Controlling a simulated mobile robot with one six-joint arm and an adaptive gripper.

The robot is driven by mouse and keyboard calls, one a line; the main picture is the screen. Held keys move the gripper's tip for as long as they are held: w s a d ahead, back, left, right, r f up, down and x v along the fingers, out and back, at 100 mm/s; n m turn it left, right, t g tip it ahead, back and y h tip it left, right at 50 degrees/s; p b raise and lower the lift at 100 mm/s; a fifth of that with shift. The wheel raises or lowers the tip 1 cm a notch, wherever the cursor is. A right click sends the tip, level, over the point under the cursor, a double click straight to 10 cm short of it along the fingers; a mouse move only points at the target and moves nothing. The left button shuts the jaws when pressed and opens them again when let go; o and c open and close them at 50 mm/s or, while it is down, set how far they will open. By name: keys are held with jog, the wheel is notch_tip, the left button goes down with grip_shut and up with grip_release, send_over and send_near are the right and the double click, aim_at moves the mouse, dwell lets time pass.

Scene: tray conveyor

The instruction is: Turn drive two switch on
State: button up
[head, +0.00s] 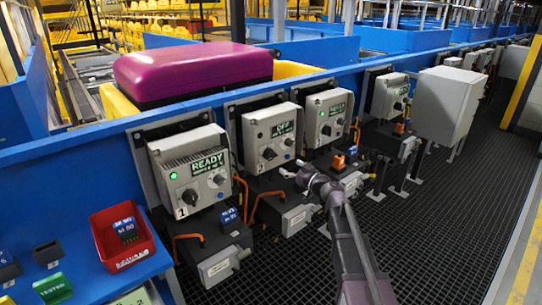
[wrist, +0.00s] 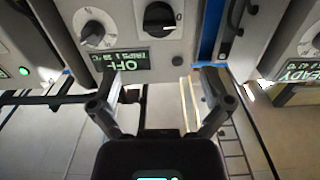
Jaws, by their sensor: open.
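The drive two box (head: 270,137) is a grey panel in the middle of the row in the head view, marked 2. Its display (head: 283,128) reads OFF; this display also shows in the wrist view (wrist: 122,65), upside down. Its black rotary switch (head: 269,153) is at the top of the wrist view (wrist: 162,18), beside a white dial (wrist: 95,28). My gripper (head: 293,171) is in front of the lower part of this box. In the wrist view my gripper (wrist: 160,82) has its two fingers wide apart, with nothing between them. The switch is apart from both fingers.
The drive one box (head: 188,168) reads READY and stands to the left. The drive three box (head: 327,115) is close to the right, with a lit display. Orange cables and lower grey boxes (head: 293,217) sit below. A red bin (head: 123,238) is at the lower left.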

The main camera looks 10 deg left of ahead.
aim_at(271, 155)
jog(key=x, duration=1)
jog(key=shift+w+a, duration=0.25)
jog(key=shift+a, duration=0.05)
jog(key=c, duration=1.2)
